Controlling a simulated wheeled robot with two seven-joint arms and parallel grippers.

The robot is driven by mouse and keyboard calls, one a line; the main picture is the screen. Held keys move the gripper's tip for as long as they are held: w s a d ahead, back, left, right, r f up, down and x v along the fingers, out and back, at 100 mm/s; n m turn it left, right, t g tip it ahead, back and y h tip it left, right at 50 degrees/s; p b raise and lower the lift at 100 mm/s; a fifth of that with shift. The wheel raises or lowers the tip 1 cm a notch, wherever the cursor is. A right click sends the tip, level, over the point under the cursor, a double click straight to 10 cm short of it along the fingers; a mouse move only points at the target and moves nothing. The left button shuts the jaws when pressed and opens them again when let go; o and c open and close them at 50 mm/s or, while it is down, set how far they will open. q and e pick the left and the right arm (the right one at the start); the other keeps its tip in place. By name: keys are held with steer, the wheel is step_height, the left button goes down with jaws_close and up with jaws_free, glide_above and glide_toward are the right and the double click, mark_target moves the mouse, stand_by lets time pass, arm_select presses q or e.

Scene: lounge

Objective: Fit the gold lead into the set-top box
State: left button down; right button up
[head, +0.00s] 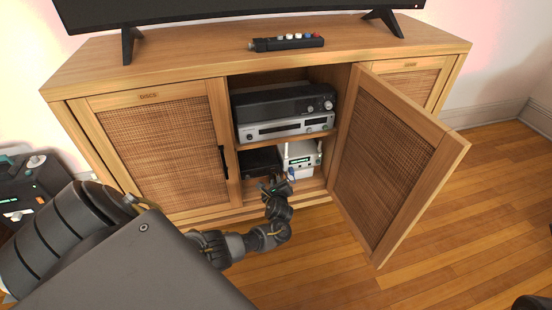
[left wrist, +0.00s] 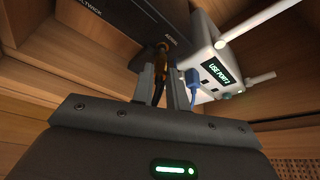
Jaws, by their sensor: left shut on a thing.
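The set-top box (head: 260,161) is a black box on the lower shelf of the open middle bay. In the left wrist view the two fingers of my left gripper (left wrist: 158,88) are shut on the gold lead (left wrist: 159,62), a dark cable with a gold-coloured plug. The plug points at the box and meets its edge near a small label. I cannot tell how deep it sits. My right gripper is not in view.
A white router (head: 302,153) with antennas and a lit "USE PORT 2" display (left wrist: 219,70) stands right beside the box. A blue lead (left wrist: 192,78) hangs close to my fingers. The open cabinet door (head: 388,160) stands to the right. Other devices (head: 285,127) fill the upper shelf.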

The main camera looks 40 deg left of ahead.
arm_select(q)
steer(key=shift+r, duration=0.1)
steer(key=shift+w+a, duration=0.15)
steer(key=shift+a, duration=0.1)
stand_by(0.3)
steer(key=c, duration=1.3)
jaws_free()
steer(key=p+v, duration=0.2)
steer(key=p, duration=0.1)
steer(key=shift+d+r, duration=0.1)
steer(key=p+v, duration=0.3)
steer(key=shift+s+d, duration=0.25)
steer(key=shift+s, duration=0.1)
